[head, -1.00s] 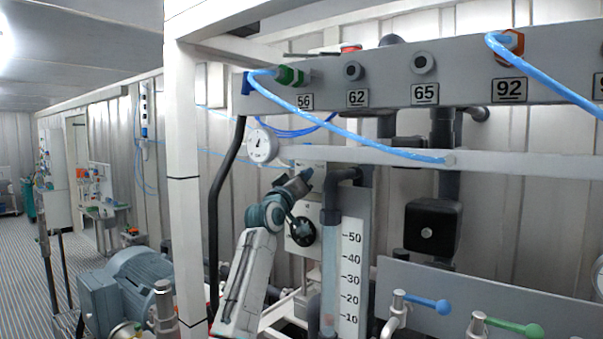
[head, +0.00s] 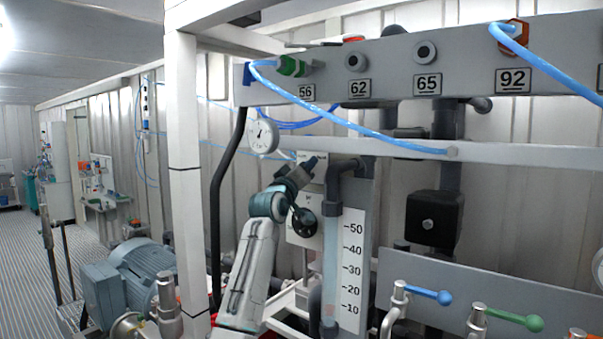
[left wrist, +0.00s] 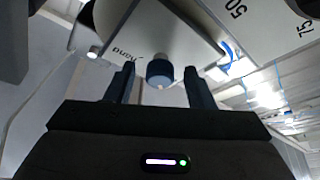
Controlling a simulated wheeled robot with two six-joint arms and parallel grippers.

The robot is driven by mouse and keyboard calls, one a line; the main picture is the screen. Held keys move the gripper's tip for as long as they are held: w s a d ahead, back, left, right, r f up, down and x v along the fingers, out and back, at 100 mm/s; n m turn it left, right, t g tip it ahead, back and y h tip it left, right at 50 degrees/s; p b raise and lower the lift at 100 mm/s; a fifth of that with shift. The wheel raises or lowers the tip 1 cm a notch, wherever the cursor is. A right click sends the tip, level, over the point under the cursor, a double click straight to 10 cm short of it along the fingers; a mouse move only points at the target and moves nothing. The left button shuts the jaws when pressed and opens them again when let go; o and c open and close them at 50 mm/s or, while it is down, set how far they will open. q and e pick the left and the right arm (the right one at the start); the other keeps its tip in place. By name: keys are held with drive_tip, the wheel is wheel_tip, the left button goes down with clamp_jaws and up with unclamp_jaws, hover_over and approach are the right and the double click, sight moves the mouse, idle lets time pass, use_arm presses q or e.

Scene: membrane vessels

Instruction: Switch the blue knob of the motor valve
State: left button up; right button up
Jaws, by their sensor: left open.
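The blue knob (left wrist: 159,72) shows in the left wrist view, below a pale plate with lettering. It lies between the tips of my left gripper's fingers (left wrist: 160,82), with a gap visible on each side. The left gripper is open; I cannot tell how deep the knob sits between the fingers. In the head view my left gripper (head: 303,172) is raised in front of the wall, next to a dark pipe elbow. The knob cannot be made out there. My right gripper is not in view.
A clear tube with a numbered scale (head: 351,270) stands just right of my left arm. A round gauge (head: 264,136) and a grey rail (head: 400,147) are above it. A white post (head: 187,200) and a blue-grey motor (head: 140,270) are at left.

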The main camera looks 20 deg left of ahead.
use_arm(q)
drive_tip(key=b+v, duration=0.6)
drive_tip(key=v, duration=0.4)
drive_tip(key=shift+s+f, duration=0.15)
drive_tip(key=shift+s, duration=0.2)
